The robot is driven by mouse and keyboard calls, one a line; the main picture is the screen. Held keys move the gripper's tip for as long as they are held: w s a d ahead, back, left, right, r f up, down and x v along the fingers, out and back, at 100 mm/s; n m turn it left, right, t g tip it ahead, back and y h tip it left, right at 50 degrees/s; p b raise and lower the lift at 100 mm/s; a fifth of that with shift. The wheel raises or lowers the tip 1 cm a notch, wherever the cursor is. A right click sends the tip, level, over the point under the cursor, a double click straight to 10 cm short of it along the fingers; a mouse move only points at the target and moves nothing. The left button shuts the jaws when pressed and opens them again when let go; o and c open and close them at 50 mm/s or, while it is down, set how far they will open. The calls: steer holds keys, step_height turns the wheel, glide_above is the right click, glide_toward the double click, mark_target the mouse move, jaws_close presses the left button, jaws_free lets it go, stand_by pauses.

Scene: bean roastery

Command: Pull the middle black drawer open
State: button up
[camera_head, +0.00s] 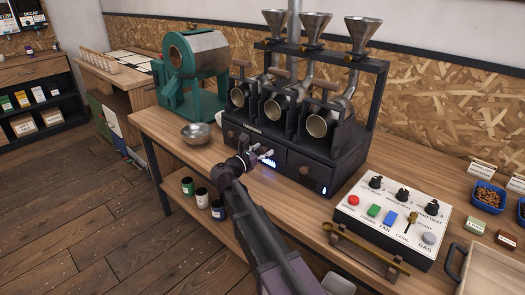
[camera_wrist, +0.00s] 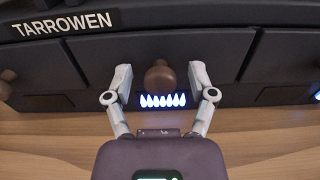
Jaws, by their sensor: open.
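The middle black drawer (camera_wrist: 218,60) is in the lower front of the black sample roaster (camera_head: 330,158). It looks closed, its face in line with the front around it. Its round brown knob (camera_wrist: 160,77) shows in the wrist view, above a small lit panel of flame shapes (camera_wrist: 163,100). My gripper (camera_wrist: 160,85) is open, with one grey finger on each side of the knob and a gap on both sides. In the head view my gripper (camera_head: 260,156) is in front of the drawer and hides most of its face and the knob.
A metal bowl (camera_head: 196,133) stands left of the roaster. Several cans (camera_head: 202,198) stand on the lower shelf. The counter just before the drawers is clear.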

jaws_close()
stand_by(0.3)
steer(key=shift+s+d, duration=0.1)
